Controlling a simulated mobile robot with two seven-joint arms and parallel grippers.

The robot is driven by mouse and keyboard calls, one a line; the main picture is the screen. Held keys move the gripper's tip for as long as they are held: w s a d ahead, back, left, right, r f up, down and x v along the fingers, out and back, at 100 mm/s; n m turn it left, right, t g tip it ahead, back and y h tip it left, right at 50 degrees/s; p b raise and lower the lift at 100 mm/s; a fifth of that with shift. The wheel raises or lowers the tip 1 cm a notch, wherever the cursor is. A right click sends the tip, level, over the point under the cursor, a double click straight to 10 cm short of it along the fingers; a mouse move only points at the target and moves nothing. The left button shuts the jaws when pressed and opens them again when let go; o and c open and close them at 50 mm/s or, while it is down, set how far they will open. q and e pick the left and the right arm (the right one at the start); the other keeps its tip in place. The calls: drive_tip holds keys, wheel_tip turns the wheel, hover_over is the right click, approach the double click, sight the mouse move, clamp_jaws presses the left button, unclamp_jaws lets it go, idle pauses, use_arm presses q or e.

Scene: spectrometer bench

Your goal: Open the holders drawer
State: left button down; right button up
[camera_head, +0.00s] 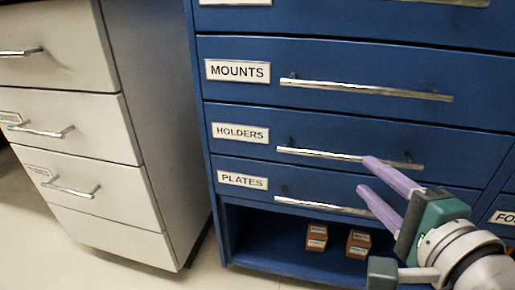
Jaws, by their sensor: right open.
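The holders drawer (330,137) is a blue drawer front with a white label reading HOLDERS and a long silver bar handle (320,153). It looks shut, flush with the drawers around it. My right gripper (366,175) comes in from the lower right with purple fingers apart. Its upper fingertip overlaps the holders handle near its right part, and its lower fingertip is in front of the plates drawer (310,189). I cannot tell whether the finger touches the handle. My left gripper is not in view.
The mounts drawer (360,72) is above, with its own bar handle. Below the plates drawer is an open shelf with two small brown boxes (316,238) (358,244). A white drawer cabinet (75,120) stands at left, with bare floor in front.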

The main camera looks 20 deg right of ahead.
sight(344, 158)
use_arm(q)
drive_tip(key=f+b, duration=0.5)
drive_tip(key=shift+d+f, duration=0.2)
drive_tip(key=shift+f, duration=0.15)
use_arm(e)
drive_tip(key=x, duration=1)
drive_tip(key=shift+d+f, duration=0.2)
drive_tip(key=shift+f, duration=0.1)
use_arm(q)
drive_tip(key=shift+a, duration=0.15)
use_arm(e)
clamp_jaws()
